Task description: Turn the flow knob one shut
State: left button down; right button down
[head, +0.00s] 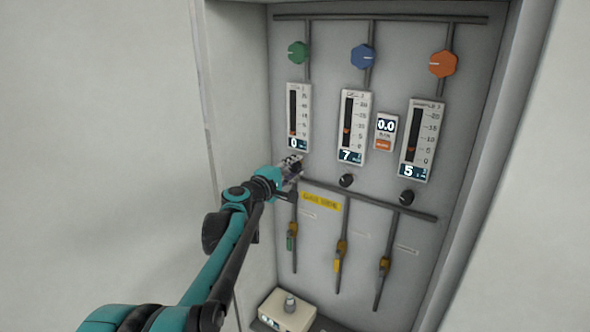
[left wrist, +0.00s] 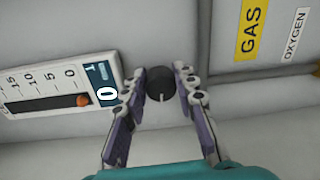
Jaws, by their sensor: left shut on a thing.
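Flow knob one, a small round black knob (left wrist: 160,82), shows between my fingertips in the left wrist view, with a pale mark at its lower edge. My left gripper (head: 291,165) is shut on it, one finger on each side. In the head view the gripper hides this knob. The first flow meter (head: 298,115) stands above it; its display reads 0 and its orange marker sits at the bottom of the scale. My right gripper is not in view.
Two more black knobs (head: 346,180) (head: 406,197) sit to the right, under meters reading 7 (head: 354,125) and 5 (head: 420,138). Yellow-handled valves (head: 341,247) hang on pipes below. A beige box (head: 287,308) stands at the bottom. The cabinet's side wall (head: 240,130) is close on the left.

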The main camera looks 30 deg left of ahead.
pick_arm(q)
jog(key=n, duration=0.5)
jog(key=shift+f+b, duration=0.1)
jog(key=shift+b, duration=0.3)
jog(key=shift+n+h, duration=0.3)
jog(key=shift+n, duration=1.9)
jog(key=shift+b, duration=0.3)
jog(key=c, duration=1.2)
grip_release()
jog(key=s, duration=0.8)
jog(key=s+a, duration=0.1)
jog(key=s, duration=0.3)
jog(key=shift+r, duration=0.25)
